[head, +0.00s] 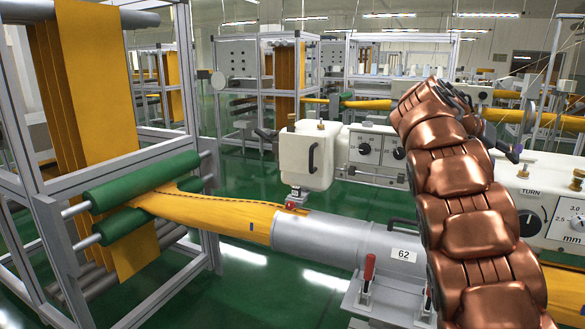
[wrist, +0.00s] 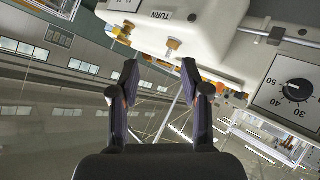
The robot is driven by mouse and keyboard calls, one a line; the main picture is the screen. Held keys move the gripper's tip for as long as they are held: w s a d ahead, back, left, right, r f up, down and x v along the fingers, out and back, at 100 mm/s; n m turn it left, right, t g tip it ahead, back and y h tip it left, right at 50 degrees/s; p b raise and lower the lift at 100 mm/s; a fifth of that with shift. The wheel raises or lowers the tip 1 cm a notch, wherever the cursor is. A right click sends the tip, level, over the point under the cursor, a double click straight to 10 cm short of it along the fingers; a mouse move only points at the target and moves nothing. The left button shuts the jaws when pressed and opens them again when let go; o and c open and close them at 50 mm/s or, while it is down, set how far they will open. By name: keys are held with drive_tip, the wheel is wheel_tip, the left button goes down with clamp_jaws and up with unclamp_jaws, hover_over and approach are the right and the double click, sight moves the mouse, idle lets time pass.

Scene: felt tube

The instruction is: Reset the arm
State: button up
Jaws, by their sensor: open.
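My gripper (wrist: 159,72) shows in the wrist view with its two dark fingers apart and nothing between them. Beyond the fingertips is a white machine housing with a TURN panel (wrist: 165,14), tilted in the picture. In the head view my copper-coloured arm rises on the right side and bends over at the top. The gripper itself cannot be made out clearly there. The yellow felt (head: 222,213) runs from green rollers (head: 146,180) into a grey tube (head: 330,241) marked 62. A white sewing head (head: 308,156) stands above the tube's left end.
A red-handled clamp (head: 369,271) stands at the tube's front, close to the left of my arm. White control housings (head: 548,200) stand behind and right of the arm. A metal frame with hanging yellow felt (head: 85,80) fills the left. Green floor (head: 285,290) shows in front.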

drive_tip(key=s+a+f+n+g+y+p, duration=0.1)
drive_tip(key=s+a+f+n+y, duration=0.2)
drive_tip(key=s+a+f, duration=0.5)
drive_tip(key=s+a+f+n+g+y+p, duration=0.1)
drive_tip(key=s+a+f+n+y, duration=0.2)
drive_tip(key=s+a+f, duration=0.6)
drive_tip(key=s+a+f+n+g+y+p, duration=0.1)
drive_tip(key=s+a+f+n+y, duration=0.3)
drive_tip(key=s+a, duration=1.3)
drive_tip(key=s+f+y+p, duration=0.1)
drive_tip(key=s+f, duration=0.3)
drive_tip(key=s, duration=0.3)
drive_tip(key=shift+s+a+f+y, duration=0.15)
drive_tip(key=shift+a+f+y, duration=0.05)
drive_tip(key=shift+f+y, duration=0.2)
drive_tip(key=shift+c, duration=0.5)
